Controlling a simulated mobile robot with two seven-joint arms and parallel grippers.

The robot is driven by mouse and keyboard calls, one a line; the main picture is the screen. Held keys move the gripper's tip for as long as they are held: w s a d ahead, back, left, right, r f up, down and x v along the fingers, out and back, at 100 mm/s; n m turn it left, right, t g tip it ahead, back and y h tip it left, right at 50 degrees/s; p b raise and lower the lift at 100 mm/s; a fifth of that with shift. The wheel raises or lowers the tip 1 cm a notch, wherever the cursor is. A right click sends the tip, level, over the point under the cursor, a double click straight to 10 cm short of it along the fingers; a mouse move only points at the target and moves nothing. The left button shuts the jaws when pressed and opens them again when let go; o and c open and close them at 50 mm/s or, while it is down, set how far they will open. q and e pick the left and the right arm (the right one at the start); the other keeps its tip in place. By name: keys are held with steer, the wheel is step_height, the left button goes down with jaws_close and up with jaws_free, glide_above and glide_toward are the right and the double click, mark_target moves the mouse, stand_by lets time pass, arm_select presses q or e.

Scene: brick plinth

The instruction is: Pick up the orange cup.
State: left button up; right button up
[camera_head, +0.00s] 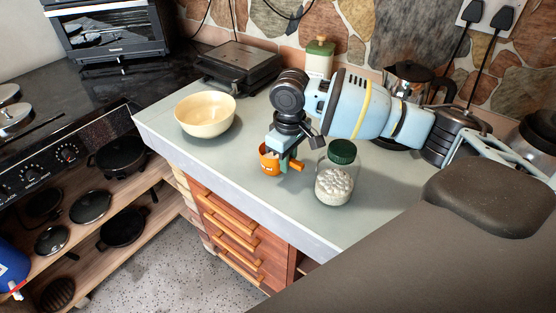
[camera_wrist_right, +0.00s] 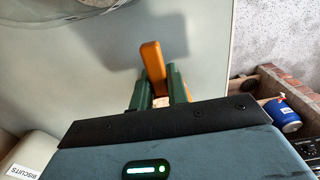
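The orange cup (camera_head: 268,161) is low over the grey countertop, near its front edge; I cannot tell whether it touches the counter. My right gripper (camera_head: 287,163) points down at it and partly hides it. In the right wrist view an upright orange part of the cup (camera_wrist_right: 153,62) lies between the two green fingers of my right gripper (camera_wrist_right: 159,82). It fills the narrow gap, and the fingers look shut on it. My left gripper is not in view.
A jar with a green lid (camera_head: 335,178) stands close to the right of the cup. A cream bowl (camera_head: 206,114) is to the left. A grill (camera_head: 238,66) and a green-topped canister (camera_head: 319,57) stand behind. The counter between bowl and cup is clear.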

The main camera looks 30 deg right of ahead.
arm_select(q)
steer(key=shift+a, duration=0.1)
arm_select(e)
jaws_close()
steer(key=shift+r, duration=0.25)
steer(key=shift+r, duration=1.45)
steer(key=shift+s+a+r, duration=0.15)
steer(key=shift+s+a, duration=0.05)
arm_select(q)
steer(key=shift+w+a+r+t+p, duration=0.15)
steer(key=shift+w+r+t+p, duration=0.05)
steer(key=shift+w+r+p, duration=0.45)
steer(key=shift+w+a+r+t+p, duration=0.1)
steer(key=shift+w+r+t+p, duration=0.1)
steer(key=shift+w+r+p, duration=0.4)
arm_select(e)
steer(key=s+a+r, duration=0.1)
steer(key=s+a, duration=0.8)
steer(key=s, duration=0.2)
steer(key=shift+s+a+r, duration=0.15)
steer(key=shift+s+a, duration=0.25)
